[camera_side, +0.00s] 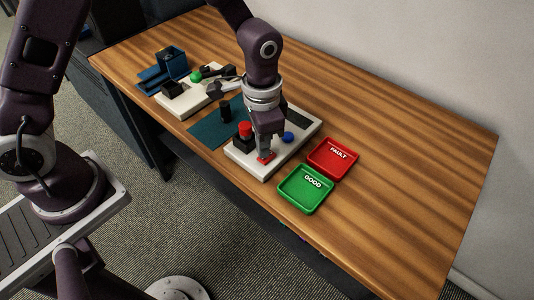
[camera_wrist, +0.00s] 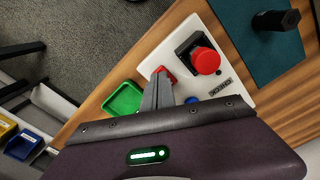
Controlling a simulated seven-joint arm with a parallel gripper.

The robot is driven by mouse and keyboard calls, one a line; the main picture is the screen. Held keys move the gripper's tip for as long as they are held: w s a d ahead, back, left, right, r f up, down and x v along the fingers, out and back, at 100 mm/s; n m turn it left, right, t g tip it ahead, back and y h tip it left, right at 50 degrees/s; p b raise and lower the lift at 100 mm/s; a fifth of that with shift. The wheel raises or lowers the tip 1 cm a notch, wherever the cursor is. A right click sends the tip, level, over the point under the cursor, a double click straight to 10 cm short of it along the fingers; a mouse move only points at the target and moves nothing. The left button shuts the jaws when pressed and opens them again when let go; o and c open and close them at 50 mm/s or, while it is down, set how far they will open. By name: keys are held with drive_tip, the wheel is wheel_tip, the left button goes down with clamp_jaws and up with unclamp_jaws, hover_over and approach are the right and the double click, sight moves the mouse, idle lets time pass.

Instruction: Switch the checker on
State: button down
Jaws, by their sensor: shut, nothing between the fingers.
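The checker is a white slab (camera_side: 244,166) on the table, labelled in the wrist view (camera_wrist: 240,98). It carries a red-topped black block (camera_side: 245,130), a blue button (camera_side: 288,137), a dark panel (camera_side: 298,119) and a small red switch (camera_side: 266,158) near its front edge. The switch also shows in the wrist view (camera_wrist: 168,73), partly hidden by my fingers. My gripper (camera_side: 265,153) is shut and empty, pointing down with its fingertips at the red switch. I cannot tell whether they touch it or which way the switch is set.
A green GOOD tray (camera_side: 305,190) and a red FAULT tray (camera_side: 333,158) lie right of the checker. A teal mat (camera_side: 207,131) with a black upright piece (camera_side: 225,111) lies left. Beyond it are a white fixture (camera_side: 187,103) and a blue holder (camera_side: 172,62). The table's right side is clear.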

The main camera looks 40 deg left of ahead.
drive_tip(key=shift+f, duration=0.9)
drive_tip(key=shift+r, duration=3.55)
drive_tip(key=shift+r, duration=0.1)
drive_tip(key=s+a+r+n+t, duration=0.2)
drive_tip(key=s+a+r, duration=0.3)
drive_tip(key=s+r, duration=0.3)
drive_tip(key=s+a+r+n+t, duration=0.3)
drive_tip(key=s+a+r, duration=0.3)
drive_tip(key=s+r, duration=0.2)
drive_tip(key=s+n, duration=0.1)
drive_tip(key=s, duration=0.1)
drive_tip(key=shift+s+r+t, duration=0.3)
drive_tip(key=shift+s, duration=0.05)
